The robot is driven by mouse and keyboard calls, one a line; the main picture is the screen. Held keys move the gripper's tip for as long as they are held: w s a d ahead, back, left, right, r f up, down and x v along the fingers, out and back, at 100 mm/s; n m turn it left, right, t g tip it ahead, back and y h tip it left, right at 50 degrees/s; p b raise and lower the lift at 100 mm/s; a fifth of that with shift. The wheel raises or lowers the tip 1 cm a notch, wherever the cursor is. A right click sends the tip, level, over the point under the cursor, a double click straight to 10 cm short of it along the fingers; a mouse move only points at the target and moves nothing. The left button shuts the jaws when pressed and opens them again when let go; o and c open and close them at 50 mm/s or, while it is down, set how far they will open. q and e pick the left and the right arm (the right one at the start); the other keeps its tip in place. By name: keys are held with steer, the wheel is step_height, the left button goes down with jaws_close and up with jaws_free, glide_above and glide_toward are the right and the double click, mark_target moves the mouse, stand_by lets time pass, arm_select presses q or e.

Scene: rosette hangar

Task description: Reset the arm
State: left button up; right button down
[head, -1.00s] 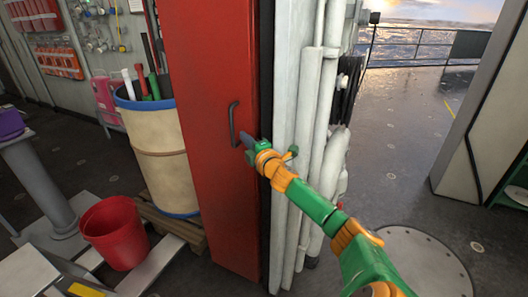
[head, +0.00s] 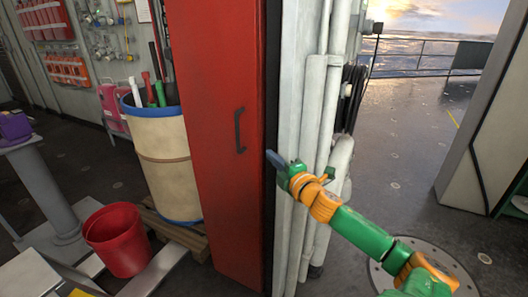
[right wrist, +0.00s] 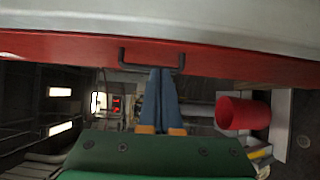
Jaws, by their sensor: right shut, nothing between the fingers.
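My right arm, green and orange, comes in from the lower right in the head view. Its gripper (head: 272,156) is shut and empty, beside the right edge of a tall red door (head: 215,120). The dark door handle (head: 239,130) is to the left of the fingertips, apart from them. In the right wrist view the closed blue-grey fingers (right wrist: 160,72) point toward the red panel, and the handle (right wrist: 122,60) shows around their tips; the depth between them is hard to judge. My left gripper is in neither view.
White vertical pipes (head: 310,110) stand close by the right gripper. A barrel (head: 163,160) of tools is on a pallet left of the door, with a red bucket (head: 116,240) in front. Open deck floor (head: 400,150) lies to the right.

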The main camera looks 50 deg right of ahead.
steer(key=s+a+f+m+g+y, duration=0.1)
steer(key=s+a+f+m+g, duration=0.6)
steer(key=f, duration=0.5)
steer(key=s+a+f+m+g+y, duration=0.15)
steer(key=s+a+f, duration=0.35)
steer(key=a+f, duration=0.5)
steer(key=s+a+f+m+g+y, duration=0.45)
steer(key=s+a, duration=0.55)
steer(key=a, duration=0.3)
step_height(320, 180, down, 15)
steer(key=s+g+h, duration=0.1)
steer(key=g, duration=0.1)
steer(key=s+d+f+n+g, duration=0.1)
steer(key=s+d+f, duration=0.1)
steer(key=s+f, duration=0.9)
steer(key=shift+s+d, duration=0.15)
steer(key=shift+s, duration=0.75)
steer(key=shift+f, duration=0.1)
